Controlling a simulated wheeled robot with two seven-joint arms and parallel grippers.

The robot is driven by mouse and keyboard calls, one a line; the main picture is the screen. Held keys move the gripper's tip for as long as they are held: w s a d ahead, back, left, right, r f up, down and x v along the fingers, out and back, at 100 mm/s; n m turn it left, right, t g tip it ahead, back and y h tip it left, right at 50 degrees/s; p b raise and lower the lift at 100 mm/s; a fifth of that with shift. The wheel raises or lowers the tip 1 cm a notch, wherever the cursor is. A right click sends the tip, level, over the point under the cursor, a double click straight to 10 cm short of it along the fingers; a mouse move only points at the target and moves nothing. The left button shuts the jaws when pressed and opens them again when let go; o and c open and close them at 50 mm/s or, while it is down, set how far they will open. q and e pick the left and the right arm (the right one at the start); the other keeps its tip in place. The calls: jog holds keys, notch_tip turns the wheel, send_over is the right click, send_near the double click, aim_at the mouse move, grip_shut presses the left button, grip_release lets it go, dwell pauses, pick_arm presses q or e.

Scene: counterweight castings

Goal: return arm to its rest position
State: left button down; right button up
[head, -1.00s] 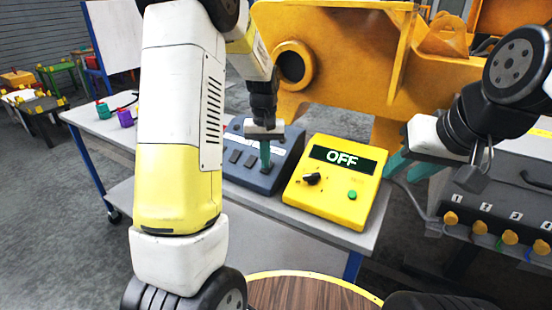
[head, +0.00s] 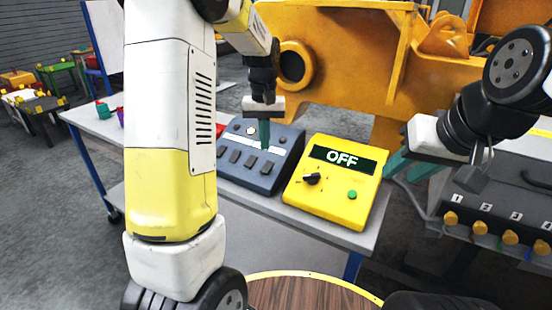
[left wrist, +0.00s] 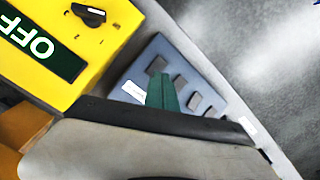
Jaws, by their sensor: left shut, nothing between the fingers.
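My left gripper (head: 264,146) is shut and empty, its green fingers pointing down over the slate-blue button panel (head: 285,158). The panel has several dark grey buttons and a white label strip. The fingers (left wrist: 162,92) overlap the panel in the left wrist view, and they look raised above the buttons. My left arm crosses the left-centre of the head view and hides part of the table. My right gripper (head: 405,168) is at the right, with its teal fingers apart and nothing seen between them.
A yellow control box (head: 337,190) with a black knob, a green button and an OFF display stands right of the panel on a grey table (head: 240,197). A large orange casting (head: 350,60) rises behind. A numbered station (head: 500,205) is at the right. A round wooden top (head: 310,293) is in front.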

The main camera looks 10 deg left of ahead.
pick_arm(q)
jog(key=shift+r, duration=0.1)
jog(key=s+d+r+m+t+h, duration=0.1)
jog(key=s+r+t, duration=0.2)
jog(key=s, duration=0.9)
jog(key=s+d+r+m+t+h, duration=0.1)
jog(key=s+r+t, duration=0.2)
jog(key=s+r, duration=0.4)
jog(key=s, duration=0.5)
jog(key=shift+s+m, duration=0.15)
jog(key=shift+m, duration=0.15)
jog(key=shift+d+r, duration=0.1)
